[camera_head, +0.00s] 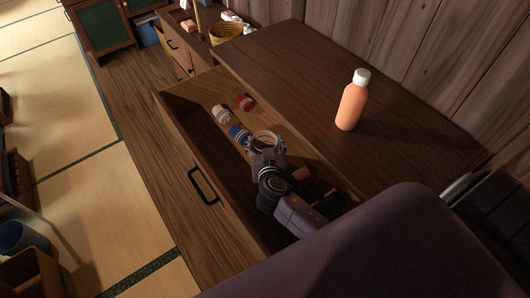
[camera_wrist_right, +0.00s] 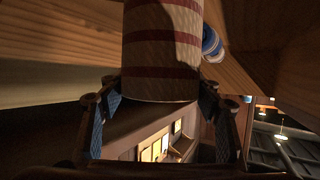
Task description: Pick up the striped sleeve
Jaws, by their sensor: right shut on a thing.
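The striped sleeve (camera_wrist_right: 162,48), cream with dark red bands, fills the upper middle of the right wrist view. Its lower end sits between the blue-padded fingers of my right gripper (camera_wrist_right: 160,98), which is shut on it. In the head view my right gripper (camera_head: 267,148) is over the open drawer (camera_head: 178,132), with its arm coming from the lower right. A pale round rim (camera_head: 265,136) shows at its fingers; the rest of the sleeve is hidden there. I cannot tell whether the sleeve touches the drawer floor. My left gripper is not in view.
A red roll (camera_head: 243,102), a whitish roll (camera_head: 221,114) and a blue-and-white roll (camera_head: 238,133) lie in the drawer near the gripper. An orange bottle (camera_head: 352,102) stands on the cabinet top (camera_head: 290,62). A yellow basket (camera_head: 226,33) is farther back.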

